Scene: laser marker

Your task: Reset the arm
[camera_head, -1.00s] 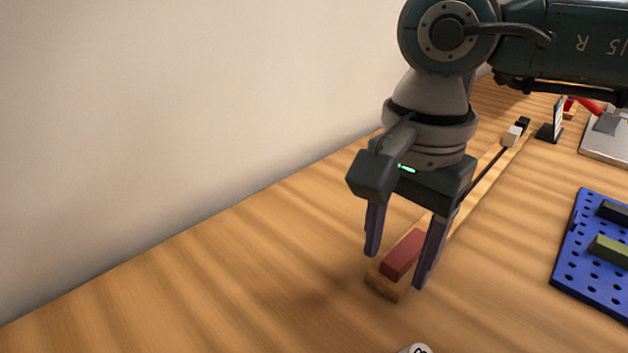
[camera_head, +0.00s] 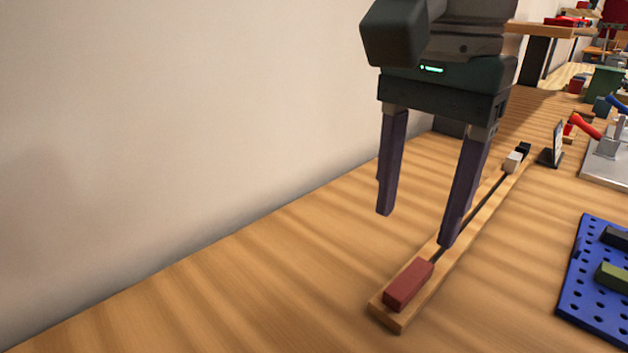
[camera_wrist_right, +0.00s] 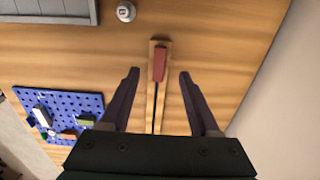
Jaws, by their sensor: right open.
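My right gripper (camera_head: 418,228) is open and empty, with its two purple fingers pointing down above the wooden table. In the head view it hangs over and behind a red block (camera_head: 408,285) that sits on the near end of a long narrow wooden strip (camera_head: 447,266) with a dark slot. In the right wrist view the red block (camera_wrist_right: 160,64) shows ahead of and between the open fingers (camera_wrist_right: 159,74), apart from both. My left gripper is not in view.
A blue pegboard (camera_head: 590,290) with dark and green blocks lies at the right. A white block (camera_head: 513,162) and a black piece are at the strip's far end, near a small black stand (camera_head: 552,150). A wall runs along the left. The table's left front is clear.

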